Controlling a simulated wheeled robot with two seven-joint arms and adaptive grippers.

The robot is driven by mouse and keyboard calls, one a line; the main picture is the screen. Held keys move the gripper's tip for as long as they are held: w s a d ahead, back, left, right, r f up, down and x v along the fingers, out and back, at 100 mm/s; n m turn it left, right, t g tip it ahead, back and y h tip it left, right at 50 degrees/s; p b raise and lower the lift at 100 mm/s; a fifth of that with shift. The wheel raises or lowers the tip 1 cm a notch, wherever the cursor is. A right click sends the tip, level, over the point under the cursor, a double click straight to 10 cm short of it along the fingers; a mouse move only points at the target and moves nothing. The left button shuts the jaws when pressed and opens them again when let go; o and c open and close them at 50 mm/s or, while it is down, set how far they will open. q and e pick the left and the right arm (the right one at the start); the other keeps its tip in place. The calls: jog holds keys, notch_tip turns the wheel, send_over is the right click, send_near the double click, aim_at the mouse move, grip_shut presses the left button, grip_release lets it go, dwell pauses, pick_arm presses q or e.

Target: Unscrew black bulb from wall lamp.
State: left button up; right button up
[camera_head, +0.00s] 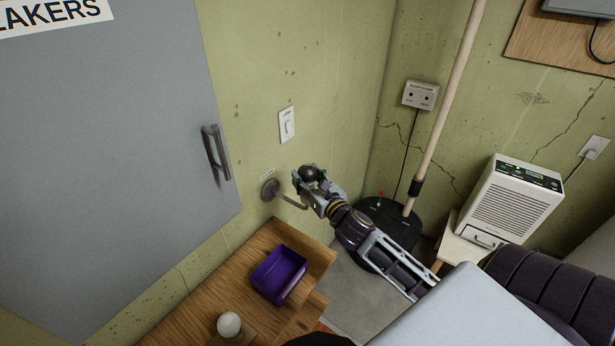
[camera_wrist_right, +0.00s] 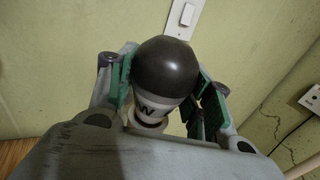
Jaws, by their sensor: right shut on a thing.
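The black bulb (camera_head: 310,173) is at the wall lamp (camera_head: 270,189), whose round base is on the green wall and whose curved arm reaches out to the right. My right gripper (camera_head: 308,186) is at the end of that lamp arm, shut on the bulb. In the right wrist view the bulb (camera_wrist_right: 167,75) has a dark round top and a white lower part with a letter on it. The fingers (camera_wrist_right: 165,95) flank it on both sides. A pale ring shows below the bulb; whether the thread is still engaged cannot be told. My left gripper is not in view.
A wooden shelf (camera_head: 213,279) below holds a purple bin (camera_head: 279,274) and a white bulb (camera_head: 228,324). A light switch (camera_head: 287,125) is above the lamp. A grey cabinet (camera_head: 110,150) stands at left, a pale pole (camera_head: 448,105) and a dehumidifier (camera_head: 511,200) at right.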

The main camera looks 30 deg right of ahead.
jog(key=shift+n+g+y, duration=0.3)
jog(key=shift+n+y, duration=0.9)
jog(key=shift+y, duration=0.55)
jog(key=shift+n+g+y, duration=0.3)
jog(key=shift+n+y, duration=0.9)
jog(key=shift+y, duration=0.55)
jog(key=shift+n+g+y, duration=0.5)
jog(key=shift+n+y, duration=0.2)
jog(key=shift+y, duration=0.5)
jog(key=shift+n+g+y, duration=0.4)
jog(key=shift+n+y, duration=0.2)
jog(key=shift+n+g+y, duration=0.5)
jog(key=shift+g+y, duration=0.1)
jog(key=shift+y, duration=0.2)
jog(key=shift+n+g+y+b, duration=0.5)
jog(key=shift+n+g+y, duration=0.1)
jog(key=shift+y, duration=0.1)
jog(key=shift+n+g+y+b, duration=1)
jog(key=shift+n+g+b, duration=0.15)
jog(key=shift+g, duration=0.25)
jog(key=shift+g, duration=0.3)
